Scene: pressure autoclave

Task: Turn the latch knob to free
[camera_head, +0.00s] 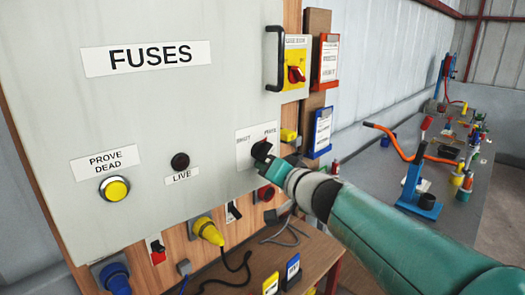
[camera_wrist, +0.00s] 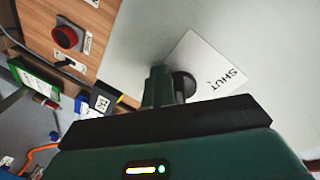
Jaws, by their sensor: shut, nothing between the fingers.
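The latch knob (camera_head: 261,148) is a small black knob on the grey fuse cabinet door, in front of a white label (camera_head: 243,153) that reads SHUT on the left and apparently FREE on the right. In the wrist view the knob (camera_wrist: 185,86) is dark and round, partly hidden by my green fingers. My gripper (camera_head: 268,162) reaches in from the lower right, its tip at the knob. In the wrist view my gripper (camera_wrist: 159,85) is shut, with its fingers beside the knob; I cannot tell whether they touch it. The knob's pointing direction is unclear.
The cabinet door (camera_head: 140,105) carries a yellow button (camera_head: 115,189), a black LIVE lamp (camera_head: 180,161) and a black handle (camera_head: 274,58). A yellow-red switch (camera_head: 295,72) sits to its right. Yellow (camera_head: 207,230) and blue (camera_head: 115,278) plugs are below. A cluttered bench stands right.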

